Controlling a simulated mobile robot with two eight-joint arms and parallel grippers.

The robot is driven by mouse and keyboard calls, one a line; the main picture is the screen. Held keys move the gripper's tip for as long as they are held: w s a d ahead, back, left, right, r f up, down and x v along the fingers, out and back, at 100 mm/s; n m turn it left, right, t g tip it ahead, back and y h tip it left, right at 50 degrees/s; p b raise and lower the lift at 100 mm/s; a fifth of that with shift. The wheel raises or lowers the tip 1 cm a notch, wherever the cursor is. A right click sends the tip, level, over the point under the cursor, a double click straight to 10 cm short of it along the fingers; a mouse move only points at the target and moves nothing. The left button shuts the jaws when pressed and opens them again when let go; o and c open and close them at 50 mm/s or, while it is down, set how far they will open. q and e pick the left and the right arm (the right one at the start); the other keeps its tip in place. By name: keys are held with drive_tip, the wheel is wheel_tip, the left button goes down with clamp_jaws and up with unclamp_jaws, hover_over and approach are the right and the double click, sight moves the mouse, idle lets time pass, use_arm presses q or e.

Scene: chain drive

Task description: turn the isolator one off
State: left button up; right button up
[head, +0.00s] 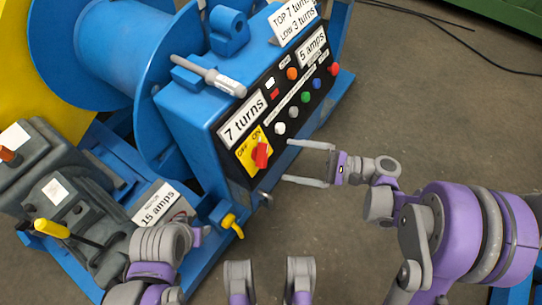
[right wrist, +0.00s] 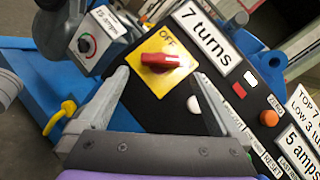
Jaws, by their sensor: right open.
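The isolator is a red rotary knob (head: 262,155) on a yellow plate (head: 247,161) marked OFF and ON, at the lower left end of the black control panel. In the right wrist view the red knob (right wrist: 160,62) lies roughly sideways below the word OFF; ON is not readable there. My right gripper (head: 288,161) is open and empty, its fingers pointing at the panel, a little to the right of the knob. In the right wrist view its two fingers (right wrist: 170,88) are spread on either side below the knob, apart from it. My left gripper is not clearly seen.
The panel sits on a blue machine box (head: 200,110) with several coloured buttons and labels. A yellow-handled lever (head: 232,225) sticks out low, near the knob. A blue spool (head: 120,55) stands behind. Grey floor (head: 400,110) right of the panel is clear.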

sight(262, 155)
drive_tip(key=x, duration=0.6)
drive_tip(key=shift+w+a+b, duration=0.1)
drive_tip(key=shift+a+b, duration=0.05)
drive_tip(key=shift+b, duration=0.25)
drive_tip(key=shift+c, duration=0.2)
drive_tip(key=c, duration=1.1)
